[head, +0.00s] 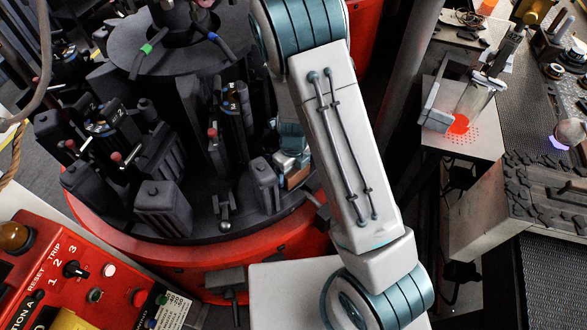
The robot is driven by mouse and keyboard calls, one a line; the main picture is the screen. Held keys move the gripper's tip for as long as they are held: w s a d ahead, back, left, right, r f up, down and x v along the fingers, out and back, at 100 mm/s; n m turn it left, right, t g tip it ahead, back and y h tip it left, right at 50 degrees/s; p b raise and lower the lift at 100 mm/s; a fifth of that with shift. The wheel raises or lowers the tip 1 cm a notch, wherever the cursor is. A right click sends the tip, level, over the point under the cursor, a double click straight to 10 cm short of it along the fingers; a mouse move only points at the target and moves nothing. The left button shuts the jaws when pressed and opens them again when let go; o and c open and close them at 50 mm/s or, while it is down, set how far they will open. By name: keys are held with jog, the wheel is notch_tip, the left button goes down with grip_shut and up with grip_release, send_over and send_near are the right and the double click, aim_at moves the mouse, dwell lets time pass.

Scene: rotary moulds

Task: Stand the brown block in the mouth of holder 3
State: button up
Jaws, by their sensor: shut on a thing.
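My gripper (289,160) is only partly in view, at the right side of the round black machine, half hidden behind my own arm. A small patch of the brown block (297,178) shows at its lower end, and the gripper is shut on it. The block's full shape, tilt and lower end are hidden.
The red round base (180,258) rims the machine. Dark blocks and red-tipped levers crowd it. A red control panel (70,275) with a dial marked 1, 2, 3 is at lower left. A white side table (480,140) stands at right.

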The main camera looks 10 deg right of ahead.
jog(key=o, duration=1.6)
jog(key=shift+f, duration=0.1)
notch_tip(320, 180, up, 12)
jog(key=shift+r+p, duration=0.2)
jog(key=shift+p, duration=0.15)
jog(key=shift+s+d+r+n+t, duration=0.65)
jog(key=shift+s+d+r+n, duration=0.9)
jog(key=shift+s+r+n, duration=2.35)
jog(key=shift+s+d+r+n+t, duration=0.6)
jog(key=shift+s+d+r+n, duration=1.55)
jog(key=shift+n, duration=3.4)
jog(key=shift+s+d+r+n+t, duration=0.8)
jog(key=shift+s+r+n, duration=1.25)
jog(key=shift+r+n, duration=2.25)
